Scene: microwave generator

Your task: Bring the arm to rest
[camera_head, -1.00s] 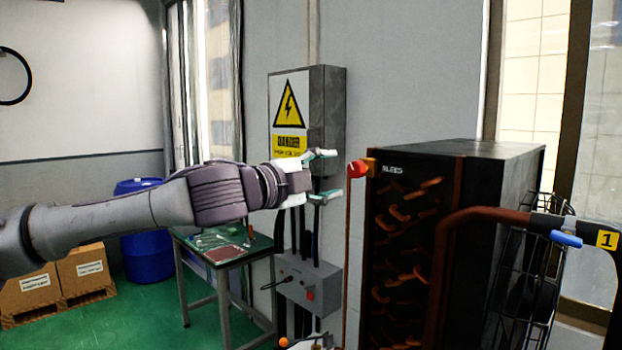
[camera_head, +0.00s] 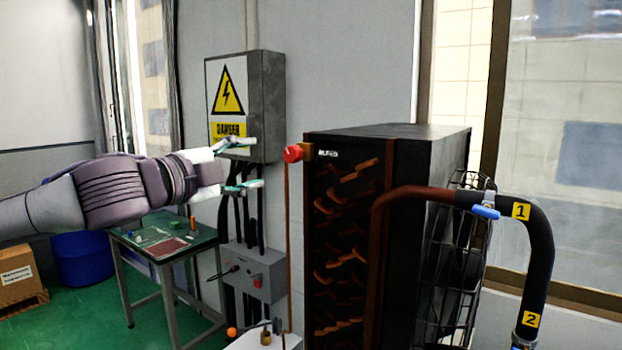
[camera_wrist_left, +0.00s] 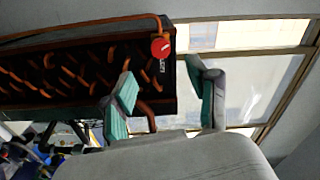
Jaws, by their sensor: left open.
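My left arm comes in from the left in the head view, stretched out level. Its left gripper (camera_head: 243,166) is open and empty, with teal-tipped fingers apart. It is in front of the grey danger box in that view, to the left of a red knob (camera_head: 293,153) on the black cabinet's upper corner. In the left wrist view the open fingers (camera_wrist_left: 165,98) show with nothing between them, and the red knob (camera_wrist_left: 160,47) appears beyond them. I see no contact between the fingers and the knob. My right gripper is not in view.
The black cabinet (camera_head: 420,140) with copper coils stands at centre right. A thick black pipe (camera_head: 541,240) with a blue valve handle (camera_head: 486,211) curves beside it. A grey danger box (camera_head: 268,105) hangs on the wall. A small table (camera_head: 150,262) and blue barrel (camera_head: 82,258) stand at left.

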